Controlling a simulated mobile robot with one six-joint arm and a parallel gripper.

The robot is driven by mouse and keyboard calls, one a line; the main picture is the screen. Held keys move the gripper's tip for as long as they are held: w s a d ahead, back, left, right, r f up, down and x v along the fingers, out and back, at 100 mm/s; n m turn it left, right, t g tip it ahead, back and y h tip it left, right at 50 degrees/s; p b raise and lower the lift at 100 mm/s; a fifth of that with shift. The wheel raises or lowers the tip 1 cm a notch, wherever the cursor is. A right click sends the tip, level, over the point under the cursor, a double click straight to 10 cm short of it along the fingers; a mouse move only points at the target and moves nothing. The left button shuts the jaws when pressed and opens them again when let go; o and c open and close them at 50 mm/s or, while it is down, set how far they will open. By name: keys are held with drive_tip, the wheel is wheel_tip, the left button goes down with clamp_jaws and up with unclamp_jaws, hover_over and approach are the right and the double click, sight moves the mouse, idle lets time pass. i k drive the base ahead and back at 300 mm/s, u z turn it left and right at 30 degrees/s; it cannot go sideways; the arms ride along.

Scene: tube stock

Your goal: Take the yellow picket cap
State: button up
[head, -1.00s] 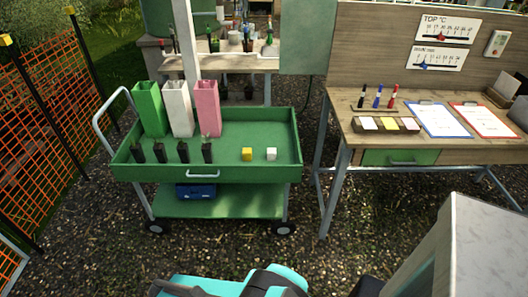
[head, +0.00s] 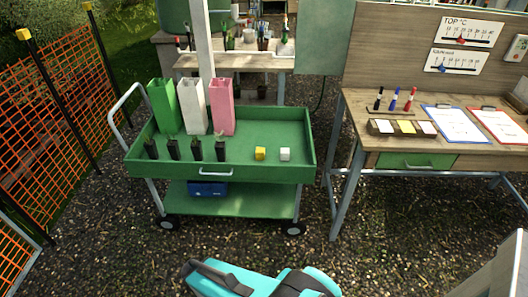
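Other yellow caps top the black fence posts at the left, one on the near post (head: 23,34) and one on the far post (head: 88,5). A teal and black part of my arm shows at the bottom, well short of the trolley. My gripper's fingers are not in view.
Several black pots with seedlings (head: 196,149) stand left of the yellow cap. Green, white and pink (head: 222,106) tall containers stand behind them. A wooden desk (head: 360,120) is at the right. A pale box (head: 500,272) is at bottom right. Gravel between me and the trolley is clear.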

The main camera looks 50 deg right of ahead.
sight(260, 151)
drive_tip(key=u, duration=0.05)
drive_tip(key=i, duration=1)
drive_tip(key=z, duration=0.05)
